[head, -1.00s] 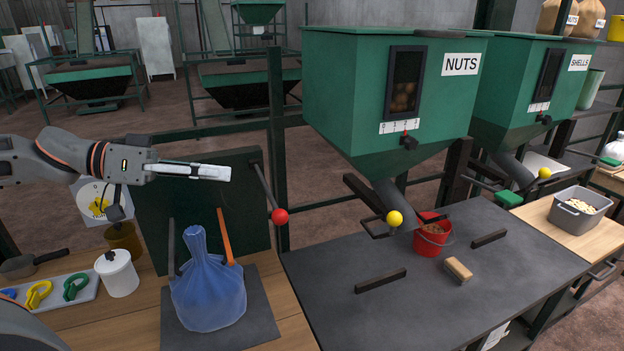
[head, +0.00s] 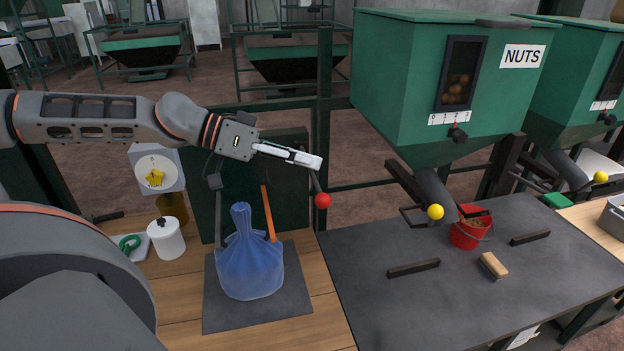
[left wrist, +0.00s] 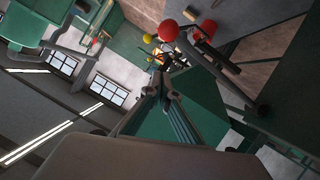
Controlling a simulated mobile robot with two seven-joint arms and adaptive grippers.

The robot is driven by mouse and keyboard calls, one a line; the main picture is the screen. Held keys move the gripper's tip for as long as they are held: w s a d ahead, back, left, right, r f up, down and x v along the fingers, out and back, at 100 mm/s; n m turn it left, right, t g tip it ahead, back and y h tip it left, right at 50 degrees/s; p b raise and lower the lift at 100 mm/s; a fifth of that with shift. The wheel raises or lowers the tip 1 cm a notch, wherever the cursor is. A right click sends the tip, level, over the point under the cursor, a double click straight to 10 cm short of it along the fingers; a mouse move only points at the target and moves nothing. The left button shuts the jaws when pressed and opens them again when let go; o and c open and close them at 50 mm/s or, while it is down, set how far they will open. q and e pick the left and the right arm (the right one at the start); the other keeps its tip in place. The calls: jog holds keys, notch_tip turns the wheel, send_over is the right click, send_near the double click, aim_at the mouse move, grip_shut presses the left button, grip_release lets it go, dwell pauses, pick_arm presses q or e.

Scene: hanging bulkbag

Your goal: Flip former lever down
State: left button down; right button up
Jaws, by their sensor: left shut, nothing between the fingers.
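The lever with a red ball knob (head: 323,200) is on the right side of the dark green panel (head: 285,170) behind the blue bag. Its rod slants down to the knob, and its upper part is partly hidden by my gripper. My left gripper (head: 314,161) is shut and empty, just above the knob in the head view. In the left wrist view the red knob (left wrist: 168,30) and its dark rod lie beyond the shut fingertips (left wrist: 165,78). I cannot tell whether the fingers touch the rod. My right gripper is not in view.
The tied blue bag (head: 250,265) stands on a dark plate below, with an orange strip (head: 268,213) behind it. The green NUTS hopper (head: 400,85) with a yellow ball lever (head: 435,212) is to the right. A red bucket (head: 468,235) and brush (head: 493,265) sit on the dark bench (head: 370,310).

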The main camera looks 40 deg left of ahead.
pick_arm(q)
jog(key=f, duration=0.1)
jog(key=d+f, duration=0.1)
jog(key=f, duration=0.2)
jog(key=shift+s+d+f, duration=0.1)
jog(key=shift+s+d, duration=0.2)
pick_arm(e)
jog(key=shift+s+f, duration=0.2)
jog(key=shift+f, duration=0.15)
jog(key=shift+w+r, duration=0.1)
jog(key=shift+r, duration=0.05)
